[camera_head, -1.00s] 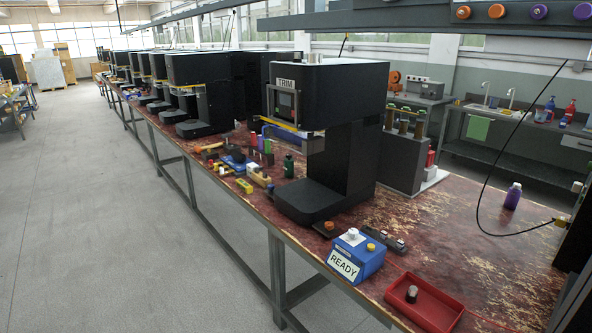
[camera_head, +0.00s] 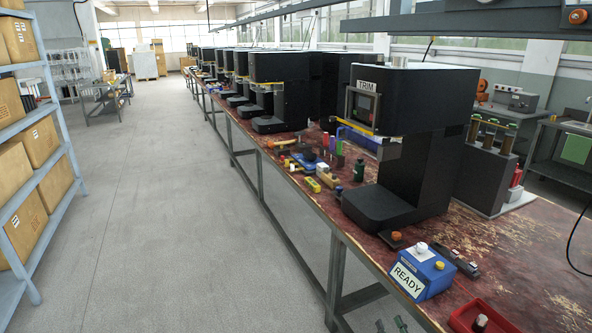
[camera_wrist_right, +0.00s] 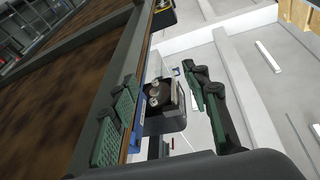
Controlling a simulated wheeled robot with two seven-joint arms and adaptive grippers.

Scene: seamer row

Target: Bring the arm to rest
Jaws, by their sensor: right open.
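My right gripper (camera_head: 390,324) shows at the bottom edge of the head view, in front of the bench's near edge and below the blue READY box. Only its dark green finger ends are seen there. In the right wrist view the two green-padded fingers (camera_wrist_right: 163,85) stand wide apart with nothing held between them. A dark part with round silvery pieces shows beyond the gap; I cannot tell what it is. My left gripper is not in view.
The worn red workbench (camera_head: 530,235) carries the READY box (camera_head: 421,272), a red tray (camera_head: 490,318), the black TRIM machine (camera_head: 412,100) and small tools. Shelving with cartons (camera_head: 38,149) stands at left. The grey aisle floor (camera_head: 170,220) between them is clear.

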